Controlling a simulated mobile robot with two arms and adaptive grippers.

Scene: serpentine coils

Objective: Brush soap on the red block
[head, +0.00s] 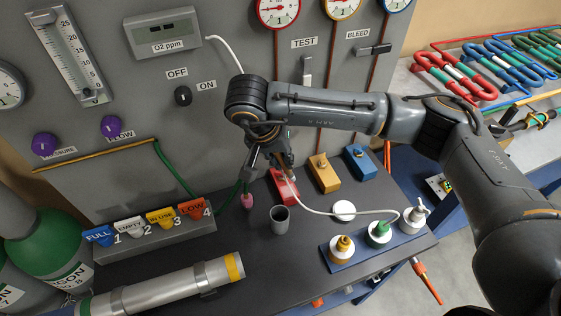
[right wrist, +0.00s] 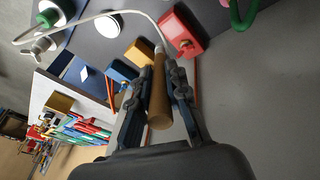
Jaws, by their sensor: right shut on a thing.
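My right gripper (head: 272,158) is shut on a brush with a brown handle (right wrist: 158,95). The brush hangs down over the bench, and its light tip is close to the red block (head: 281,188). The red block also shows at the top of the right wrist view (right wrist: 183,32), with a brass fitting on it. I cannot tell whether the tip touches the block. A grey cup (head: 280,221) stands in front of the red block; its contents are not clear. My left gripper is not in view.
Yellow (head: 324,179) and blue (head: 359,164) blocks stand right of the red one. A white hose (head: 345,213) curves from near the brush to a blue base (head: 362,255) with several fittings. A gauge panel (head: 215,115) stands behind. A silver cylinder (head: 160,290) lies at front left.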

